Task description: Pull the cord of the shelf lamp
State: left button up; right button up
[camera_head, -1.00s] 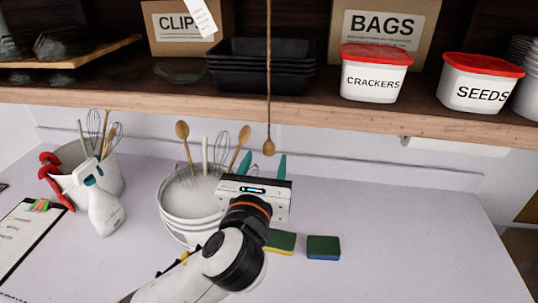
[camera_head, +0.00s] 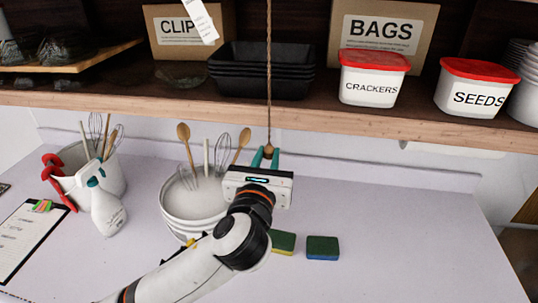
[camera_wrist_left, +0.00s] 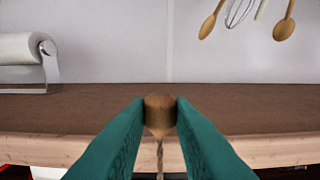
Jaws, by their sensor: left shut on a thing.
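The lamp cord (camera_head: 268,80) hangs straight down in front of the shelf in the head view, with a small wooden knob (camera_head: 269,149) at its lower end. My left gripper (camera_head: 265,158) is shut on the knob, its teal fingertips on either side of it. In the left wrist view the knob (camera_wrist_left: 160,113) sits between the two teal fingers, and the cord (camera_wrist_left: 160,155) runs from it toward the bottom of the picture. The lamp itself is not in view. My right gripper is not in view.
The wooden shelf (camera_head: 170,106) holds black trays (camera_head: 260,75), a crackers tub (camera_head: 372,82), a seeds tub (camera_head: 475,90) and boxes. A white bowl stack (camera_head: 190,207) with utensils stands left of my gripper. Two sponges (camera_head: 322,247) lie on the counter, which is clear at right.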

pick_arm(q)
jog(key=shift+f, duration=0.15)
jog(key=shift+f+p, duration=0.1)
jog(key=shift+p, duration=0.55)
dwell(0.6)
jog(key=o, duration=1)
